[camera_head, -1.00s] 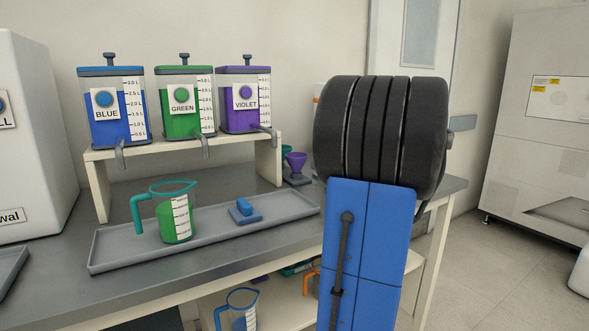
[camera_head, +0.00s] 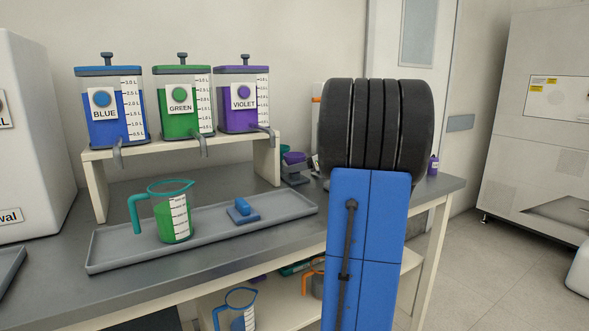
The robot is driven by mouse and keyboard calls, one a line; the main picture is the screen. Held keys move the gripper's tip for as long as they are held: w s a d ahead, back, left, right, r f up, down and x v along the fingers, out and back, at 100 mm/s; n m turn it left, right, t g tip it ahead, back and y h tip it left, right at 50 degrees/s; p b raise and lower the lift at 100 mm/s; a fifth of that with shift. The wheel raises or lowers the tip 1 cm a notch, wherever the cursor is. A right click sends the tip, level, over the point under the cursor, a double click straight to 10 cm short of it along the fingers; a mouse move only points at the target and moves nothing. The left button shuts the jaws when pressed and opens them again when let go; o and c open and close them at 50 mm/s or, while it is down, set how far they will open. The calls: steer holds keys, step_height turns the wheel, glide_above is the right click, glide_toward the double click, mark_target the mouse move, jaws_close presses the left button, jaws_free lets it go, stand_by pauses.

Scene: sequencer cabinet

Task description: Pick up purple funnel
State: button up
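A small purple piece (camera_head: 294,157), which looks like part of a purple funnel, shows at the back of the bench, just left of my arm. It sits at the top of a small grey stand (camera_head: 293,174), with something teal behind it. Only a little of the purple shows, so I cannot tell how it rests. My blue and black arm stands in front of this part of the bench. My gripper is hidden behind the arm, so I cannot see its fingers or whether they hold anything.
Blue (camera_head: 116,107), green (camera_head: 183,103) and violet (camera_head: 243,100) dispensers stand on a white shelf (camera_head: 180,145). A grey tray (camera_head: 110,250) holds a green-filled jug (camera_head: 172,215) and a small blue piece (camera_head: 241,209). A small purple bottle (camera_head: 433,165) stands right of my arm.

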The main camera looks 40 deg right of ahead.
steer(key=shift+x, duration=0.75)
steer(key=c, duration=1.1)
steer(key=shift+o, duration=0.2)
